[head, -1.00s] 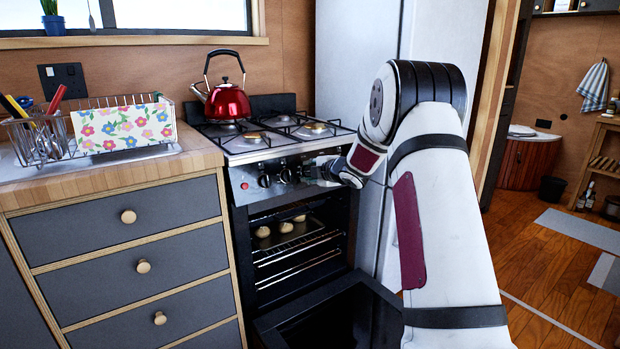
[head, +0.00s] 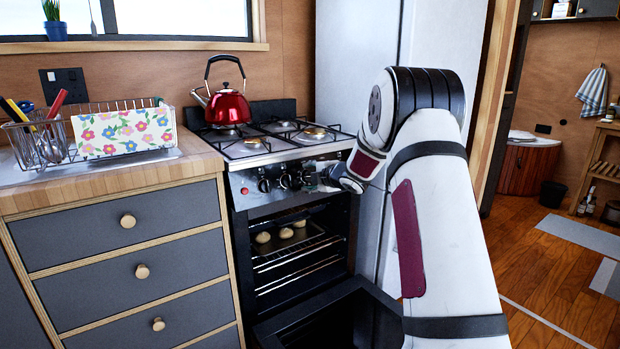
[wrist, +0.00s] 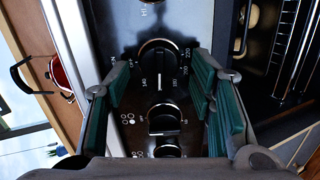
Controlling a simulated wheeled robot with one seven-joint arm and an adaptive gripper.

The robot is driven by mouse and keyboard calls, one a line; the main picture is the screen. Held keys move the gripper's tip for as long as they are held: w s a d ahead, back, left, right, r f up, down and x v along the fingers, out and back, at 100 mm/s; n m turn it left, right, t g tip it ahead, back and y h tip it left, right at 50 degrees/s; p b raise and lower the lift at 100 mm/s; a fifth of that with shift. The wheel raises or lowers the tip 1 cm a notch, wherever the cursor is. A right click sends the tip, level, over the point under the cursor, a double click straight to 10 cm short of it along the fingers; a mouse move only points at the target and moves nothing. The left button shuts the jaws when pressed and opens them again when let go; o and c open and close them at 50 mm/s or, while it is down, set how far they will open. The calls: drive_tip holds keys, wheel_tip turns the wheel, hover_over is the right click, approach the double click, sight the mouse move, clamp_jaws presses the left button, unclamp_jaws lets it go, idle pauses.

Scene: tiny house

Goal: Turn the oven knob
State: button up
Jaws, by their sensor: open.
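The oven (head: 300,240) stands under a gas hob, with a row of dark knobs on its front panel. In the wrist view, a large round oven knob (wrist: 158,62) with number marks around it lies between my gripper's fingers. My gripper (wrist: 157,80) is open, with one green-padded finger on each side of this knob. I cannot tell whether the pads touch it. Two smaller knobs (wrist: 165,120) show nearer the palm. In the head view, my gripper (head: 330,178) is at the right part of the panel, and my arm hides some of it.
The oven door (head: 335,320) hangs open below the panel. Round buns (head: 285,233) lie on a tray inside. A red kettle (head: 228,107) stands on the hob. A drawer counter (head: 125,240) is at left, and a white fridge (head: 355,70) is close behind at right.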

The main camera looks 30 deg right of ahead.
drive_tip(key=v, duration=1.2)
drive_tip(key=shift+a, duration=0.1)
